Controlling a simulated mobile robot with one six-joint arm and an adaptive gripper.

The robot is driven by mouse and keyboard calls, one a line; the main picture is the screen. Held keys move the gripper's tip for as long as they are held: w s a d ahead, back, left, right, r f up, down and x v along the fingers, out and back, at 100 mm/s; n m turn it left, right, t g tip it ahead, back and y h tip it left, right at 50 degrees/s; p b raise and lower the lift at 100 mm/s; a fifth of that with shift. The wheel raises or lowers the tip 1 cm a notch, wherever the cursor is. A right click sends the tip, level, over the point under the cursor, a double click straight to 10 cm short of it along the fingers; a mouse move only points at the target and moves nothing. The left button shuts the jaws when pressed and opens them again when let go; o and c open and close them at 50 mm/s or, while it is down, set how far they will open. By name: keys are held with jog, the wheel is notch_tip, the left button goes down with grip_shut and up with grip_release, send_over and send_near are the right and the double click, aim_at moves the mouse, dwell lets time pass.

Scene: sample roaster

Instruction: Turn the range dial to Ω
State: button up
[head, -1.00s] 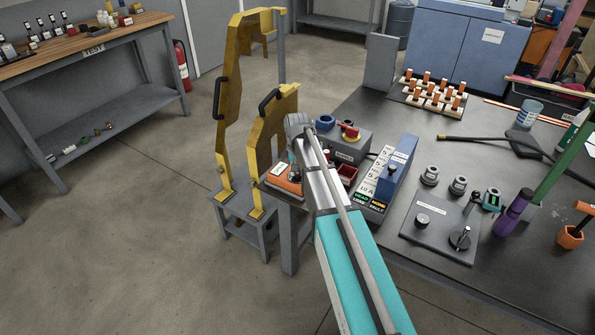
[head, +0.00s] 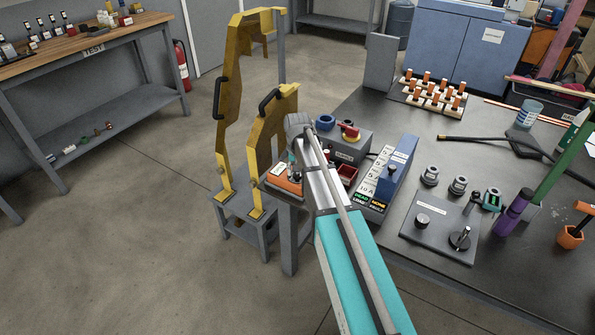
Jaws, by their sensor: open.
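An orange device (head: 285,187) with a pale patch, which looks like a meter, lies at the near left corner of the dark bench. My arm crosses in front of its right side. Its range dial and markings are hidden or too small to read, so I cannot tell where the dial points. My gripper (head: 295,173) is over the orange device, mostly hidden behind my arm. Only small dark parts of it show. It is open, and I cannot tell whether it touches the dial.
A grey box with a red knob (head: 348,131) and a blue-topped unit with a label strip (head: 392,180) stand right of my arm. A small red tray (head: 347,174) sits between them. Yellow guard frames (head: 268,135) rise at the left. A plate with knobs (head: 438,232) lies at the right.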

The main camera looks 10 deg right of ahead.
jog(key=shift+n, duration=0.3)
jog(key=n, duration=0.6)
jog(key=shift+n, duration=0.3)
notch_tip(320, 180, up, 14)
jog(key=p, duration=1.4)
jog(key=s+r+m+p, duration=0.2)
jog(key=s, duration=0.9)
jog(key=s+r+m+p, duration=0.2)
jog(key=s, duration=0.9)
jog(key=shift+s+a+r+m, duration=0.15)
jog(key=shift+a+m, duration=0.2)
jog(key=shift+m, duration=0.05)
